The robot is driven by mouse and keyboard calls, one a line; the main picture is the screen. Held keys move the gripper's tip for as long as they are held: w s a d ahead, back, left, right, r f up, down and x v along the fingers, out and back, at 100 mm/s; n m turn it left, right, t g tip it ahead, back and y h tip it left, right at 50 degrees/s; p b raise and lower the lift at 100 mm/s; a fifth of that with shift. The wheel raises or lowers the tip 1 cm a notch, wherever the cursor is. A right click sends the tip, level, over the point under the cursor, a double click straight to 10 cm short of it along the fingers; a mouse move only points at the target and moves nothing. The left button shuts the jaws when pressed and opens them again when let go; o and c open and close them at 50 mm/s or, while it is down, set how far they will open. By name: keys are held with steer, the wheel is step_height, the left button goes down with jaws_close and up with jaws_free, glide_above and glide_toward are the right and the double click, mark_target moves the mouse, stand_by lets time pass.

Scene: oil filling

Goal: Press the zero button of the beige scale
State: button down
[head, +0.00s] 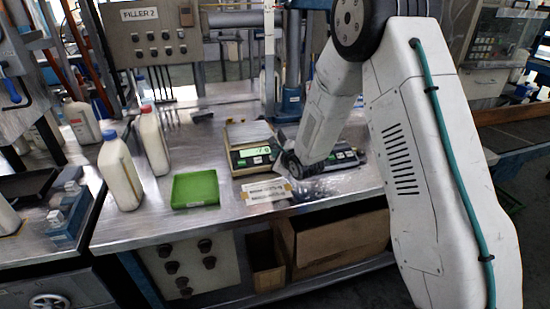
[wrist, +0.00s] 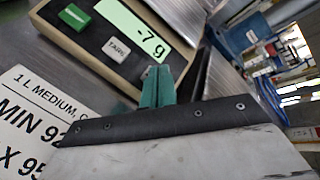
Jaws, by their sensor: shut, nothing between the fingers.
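The beige scale (head: 234,136) stands on the metal bench with a pale weighing plate and a lit green display; it also shows in the wrist view (wrist: 62,35). Its display (wrist: 142,25) reads -7 g in the wrist view. On its front panel are a grey button (wrist: 116,48) that seems to read TARE and a green button (wrist: 76,17) whose label I cannot read. My gripper (wrist: 158,74) is shut and empty. Its teal fingertips are at the scale's front panel, right of the grey button. I cannot tell whether they touch the scale. In the head view my wrist hides the fingertips.
A second scale (head: 346,158) stands to the right, partly behind my arm. A printed label card (head: 266,191) lies in front of the beige scale. A green tray (head: 195,189) and white bottles (head: 120,172) (head: 153,142) stand to the left.

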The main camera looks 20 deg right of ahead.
steer(key=shift+w+f, duration=0.1)
steer(key=shift+f, duration=0.25)
stand_by(0.5)
steer(key=shift+s+r, duration=0.3)
steer(key=shift+r, duration=0.5)
steer(key=r, duration=0.1)
steer(key=s+r, duration=0.1)
steer(key=r, duration=0.2)
steer(key=shift+s+r, duration=0.35)
steer(key=shift+s, duration=0.05)
